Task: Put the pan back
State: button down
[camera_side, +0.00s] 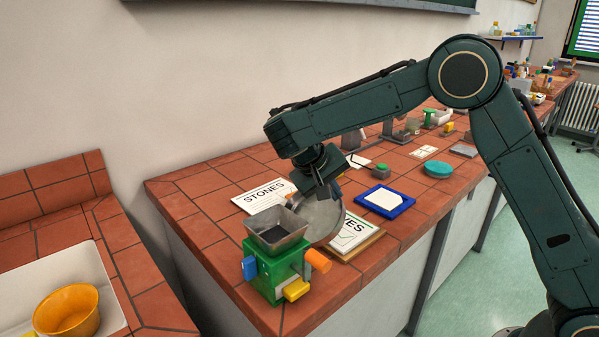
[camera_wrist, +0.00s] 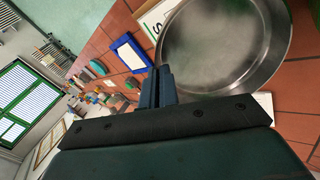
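The pan (camera_side: 324,217) is a round, shallow metal dish, tilted steeply above the front of the tiled bench. It fills the upper right of the wrist view (camera_wrist: 222,45), where its grey inside looks empty. My gripper (camera_side: 325,190) is at the pan's upper rim. In the wrist view the fingers (camera_wrist: 159,86) are close together at the rim and appear shut on it. The exact contact is partly hidden. Part of the pan is hidden behind the square metal hopper (camera_side: 277,231) on a green block (camera_side: 265,275).
A "STONES" card (camera_side: 263,196) lies behind the pan; another card (camera_side: 354,232), partly hidden, lies on its right. A blue tray (camera_side: 385,201) and teal round dish (camera_side: 438,169) stand farther right.

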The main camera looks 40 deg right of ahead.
notch_tip(320, 180, up, 4)
jog(key=shift+d+r, duration=0.1)
jog(key=w+d+f+m+g+y, duration=0.15)
jog(key=d+m, duration=0.25)
jog(key=d, duration=0.7)
jog(key=d+f+m+y, duration=0.1)
jog(key=d+m+y, duration=0.25)
jog(key=d, duration=0.75)
jog(key=s+d+r+m+t+y, duration=0.1)
jog(key=s+d+m, duration=0.2)
jog(key=s+d, duration=0.5)
jog(key=s+d+r+m+y, duration=0.1)
jog(key=s+d+m, duration=0.2)
jog(key=d, duration=0.8)
jog(key=shift+t, duration=0.35)
notch_tip(320, 180, down, 6)
jog(key=shift+s+r, duration=0.1)
jog(key=shift+r, duration=0.15)
jog(key=shift+f, duration=0.1)
jog(key=shift+f, duration=3.3)
